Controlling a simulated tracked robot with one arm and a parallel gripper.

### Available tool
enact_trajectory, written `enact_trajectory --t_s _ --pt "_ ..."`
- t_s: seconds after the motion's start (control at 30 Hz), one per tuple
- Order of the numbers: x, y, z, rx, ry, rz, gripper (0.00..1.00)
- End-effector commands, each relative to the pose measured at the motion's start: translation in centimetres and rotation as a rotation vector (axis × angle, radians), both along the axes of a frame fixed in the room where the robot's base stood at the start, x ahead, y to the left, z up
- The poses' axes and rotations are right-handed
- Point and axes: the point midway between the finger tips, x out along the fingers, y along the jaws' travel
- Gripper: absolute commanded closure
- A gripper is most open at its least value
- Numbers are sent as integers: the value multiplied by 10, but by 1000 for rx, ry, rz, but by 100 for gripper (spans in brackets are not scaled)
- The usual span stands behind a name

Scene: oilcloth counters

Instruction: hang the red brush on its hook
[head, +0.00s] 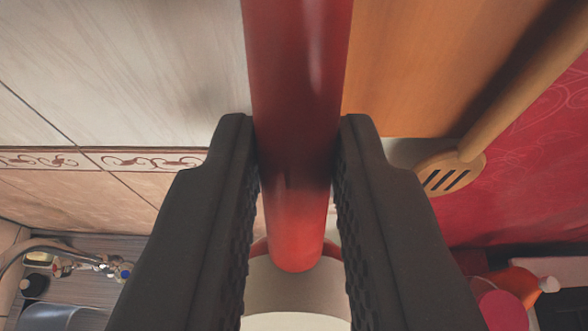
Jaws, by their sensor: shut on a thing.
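My gripper (297,150) has two dark ridged fingers shut on a red rod, the handle of the red brush (296,80). The brush head is out of view above. No hook can be made out here.
A pale round object (300,290) with red at its edge shows behind the rod's tip. A slotted wooden spatula (450,172) is at the right, by an orange wooden panel (410,70) and a red patterned surface (530,170). Tiles and a tap (60,250) are left; an orange bottle (512,283) lower right.

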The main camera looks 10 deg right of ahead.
Motion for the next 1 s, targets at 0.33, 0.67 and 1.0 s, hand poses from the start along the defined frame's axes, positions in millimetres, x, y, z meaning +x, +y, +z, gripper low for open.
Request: enact_trajectory --t_s 0.33,0.67,1.0 --pt "0 -1 1 0 -1 -1 100" --pt "0 -1 0 0 0 -2 56" --pt "-5 0 2 0 1 -2 56"
